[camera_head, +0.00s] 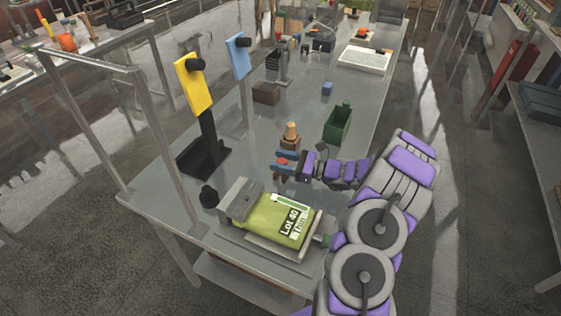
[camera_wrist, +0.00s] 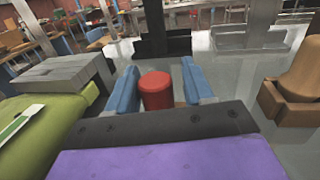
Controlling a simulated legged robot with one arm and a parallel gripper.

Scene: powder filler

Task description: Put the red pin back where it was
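The red pin (camera_wrist: 156,92) stands upright between the two blue fingers of my gripper (camera_wrist: 160,85) in the wrist view. A narrow gap shows between the pin and the right finger; on the left the finger is very close to it, and I cannot tell if they touch. The fingers look open around the pin. A bit of brown shows by its foot, which is mostly hidden by my gripper. In the head view only a small red spot of the pin (camera_head: 282,161) shows between the fingers of my gripper (camera_head: 282,164), low over the table.
A tan wooden peg in a brown block (camera_head: 290,143) stands close beside my gripper. A green bag labelled Lot 40 (camera_head: 274,219) lies on a grey device nearby. A green bin (camera_head: 338,124), a brown block (camera_head: 266,93) and a yellow panel on a stand (camera_head: 193,84) are farther off.

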